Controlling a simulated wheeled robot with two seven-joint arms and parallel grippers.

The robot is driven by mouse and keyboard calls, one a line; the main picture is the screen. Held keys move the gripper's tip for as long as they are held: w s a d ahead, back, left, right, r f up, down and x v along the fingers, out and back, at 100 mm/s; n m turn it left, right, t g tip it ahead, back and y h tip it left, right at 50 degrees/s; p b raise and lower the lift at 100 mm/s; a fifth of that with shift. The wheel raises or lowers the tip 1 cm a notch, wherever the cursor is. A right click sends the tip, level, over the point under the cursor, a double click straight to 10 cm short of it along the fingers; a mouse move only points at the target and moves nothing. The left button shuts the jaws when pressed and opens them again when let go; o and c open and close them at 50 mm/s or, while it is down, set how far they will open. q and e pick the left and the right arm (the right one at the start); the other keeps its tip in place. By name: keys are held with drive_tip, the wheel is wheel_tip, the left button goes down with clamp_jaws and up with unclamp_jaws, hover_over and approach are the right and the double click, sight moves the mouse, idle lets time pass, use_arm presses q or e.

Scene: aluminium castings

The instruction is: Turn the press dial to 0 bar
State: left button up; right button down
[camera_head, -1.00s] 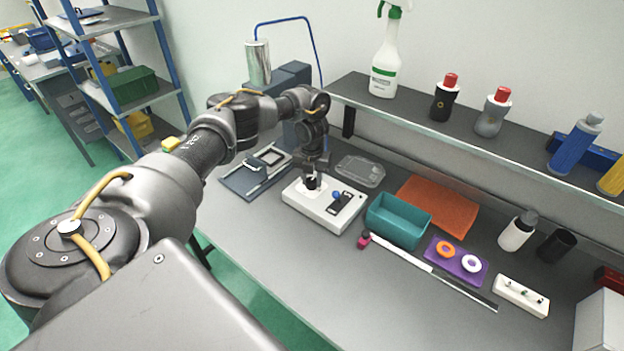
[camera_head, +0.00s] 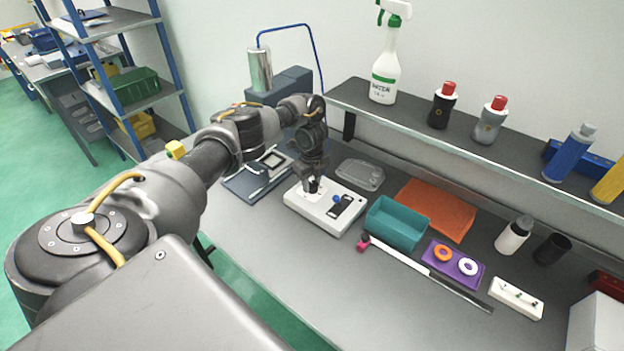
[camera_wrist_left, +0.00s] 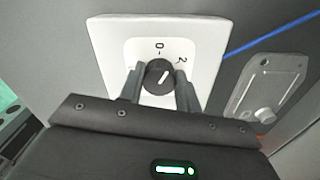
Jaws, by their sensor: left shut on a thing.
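The press dial (camera_wrist_left: 159,76) is a round black knob with a white pointer line, on a white panel (camera_wrist_left: 112,45) marked 0 and 2. The pointer leans up and right, between the 0 and the 2. My left gripper (camera_wrist_left: 160,84) is shut on the dial, one finger on each side of it. In the head view my left gripper (camera_head: 313,184) reaches down onto the white press box (camera_head: 321,217), and it hides most of the dial. My right gripper is not in view.
The shelf (camera_head: 450,135) overhangs the back.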

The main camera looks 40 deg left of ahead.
sight(311, 183)
use_arm(q)
drive_tip(key=n+p, duration=0.2)
drive_tip(key=n, duration=0.3)
drive_tip(key=shift+r, duration=0.15)
drive_tip(key=shift+a+n, duration=0.1)
drive_tip(key=shift+n, duration=0.3)
drive_tip(key=o, duration=1)
drive_tip(key=shift+c, duration=0.2)
wheel_tip(311, 183, up, 3)
drive_tip(key=shift+f, duration=0.2)
wheel_tip(311, 183, up, 6)
drive_tip(key=p, duration=0.3)
drive_tip(key=shift+r, duration=0.95)
